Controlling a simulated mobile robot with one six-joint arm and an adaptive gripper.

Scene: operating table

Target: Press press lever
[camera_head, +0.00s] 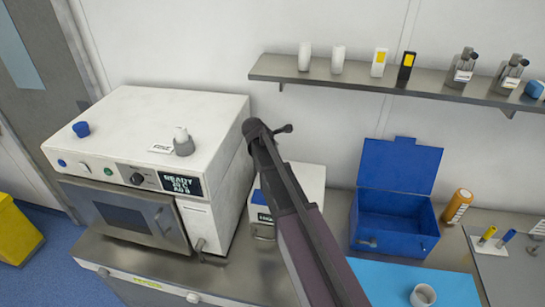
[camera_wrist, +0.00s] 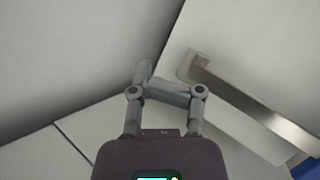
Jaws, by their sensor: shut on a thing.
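A small white box (camera_head: 307,180) with a blue front panel stands right of the large white oven-like unit, partly hidden behind my arm. In the wrist view a flat metal bar (camera_wrist: 262,118), which looks like the press lever, runs across a white surface to the lower right. In the head view I cannot make the bar out behind my arm. My gripper (camera_head: 267,130) is above the box. In the wrist view my gripper (camera_wrist: 147,78) is left of the bar's upper end, fingers drawn together. What is between them is too unclear to tell, and I cannot tell whether they touch the bar.
The large white unit (camera_head: 150,125) stands close on the left, with a small grey pot (camera_head: 184,147) on top. A wall shelf (camera_head: 370,82) with several bottles is behind. An open blue box (camera_head: 395,215) and an orange bottle (camera_head: 457,206) stand to the right.

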